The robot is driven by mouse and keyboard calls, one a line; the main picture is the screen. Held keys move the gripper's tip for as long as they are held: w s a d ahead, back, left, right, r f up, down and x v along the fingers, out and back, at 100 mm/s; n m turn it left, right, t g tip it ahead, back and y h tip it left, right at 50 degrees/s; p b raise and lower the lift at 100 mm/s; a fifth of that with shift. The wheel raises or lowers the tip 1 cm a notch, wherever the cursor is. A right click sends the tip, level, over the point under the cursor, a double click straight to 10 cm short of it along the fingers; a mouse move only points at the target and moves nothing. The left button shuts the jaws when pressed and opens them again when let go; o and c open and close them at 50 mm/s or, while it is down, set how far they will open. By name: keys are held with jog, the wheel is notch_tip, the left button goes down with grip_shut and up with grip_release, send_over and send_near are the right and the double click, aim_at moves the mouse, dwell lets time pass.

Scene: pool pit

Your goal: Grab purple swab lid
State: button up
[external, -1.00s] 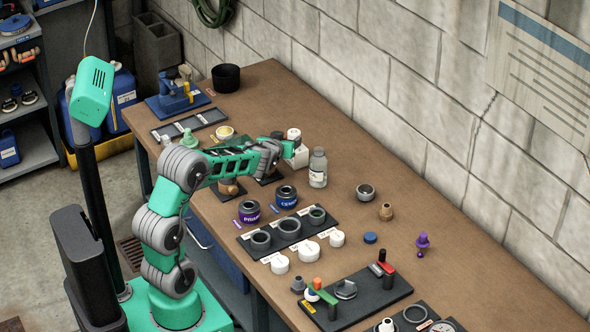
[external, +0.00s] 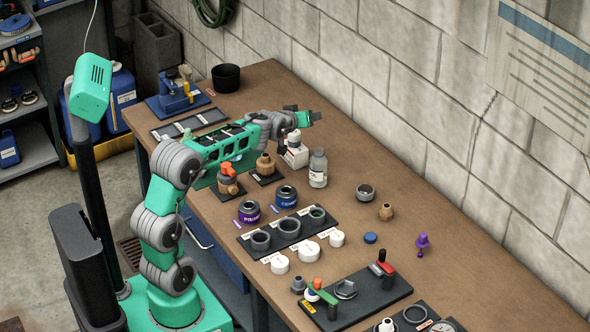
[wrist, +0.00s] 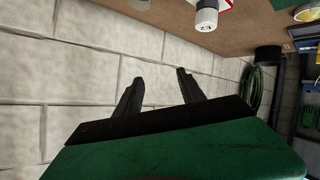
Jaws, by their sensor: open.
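The purple swab lid (external: 422,240) is a small purple cap with a thin stem and a purple ball at its lower end. It lies on the right part of the bench in the external view, apart from other items. My gripper (external: 316,116) is far from it, up and to the left, near the wall side of the bench. In the wrist view my gripper (wrist: 158,80) has its two dark fingers spread with nothing between them, facing the block wall. The swab lid does not show in the wrist view.
A purple-labelled can (external: 249,212) and a blue-labelled can (external: 286,197) stand mid-bench. A grey bottle (external: 318,168) and white box (external: 294,153) stand near my gripper. A blue cap (external: 370,238) and tan fitting (external: 386,212) lie left of the lid. Bare bench surrounds the lid.

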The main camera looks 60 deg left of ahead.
aim_at(423, 237)
jog(key=w+d+n+h+p, duration=0.25)
jog(key=w+d+h, duration=0.2)
jog(key=d, duration=0.55)
jog(key=w+d+n+h+p, duration=0.2)
jog(key=w+d+n+h, duration=0.25)
jog(key=d, duration=0.55)
jog(key=s+d+r+n+g+h+p, duration=0.15)
jog(key=d+n+h, duration=0.25)
jog(key=d, duration=0.6)
jog(key=s+d+n+g+h+p, duration=0.2)
jog(key=s+d+n+h, duration=0.15)
jog(key=d, duration=0.75)
notch_tip(423, 237, down, 15)
jog(key=d+h, duration=0.1)
jog(key=shift+g, duration=0.25)
jog(key=p+x, duration=0.1)
jog(key=x, duration=0.3)
jog(key=p+x, duration=0.1)
jog(key=x, duration=0.2)
jog(key=shift+w+d+f, duration=0.1)
jog(key=shift+w+d, duration=0.05)
jog(key=shift+w, duration=0.3)
jog(key=shift+c, duration=0.5)
grip_shut()
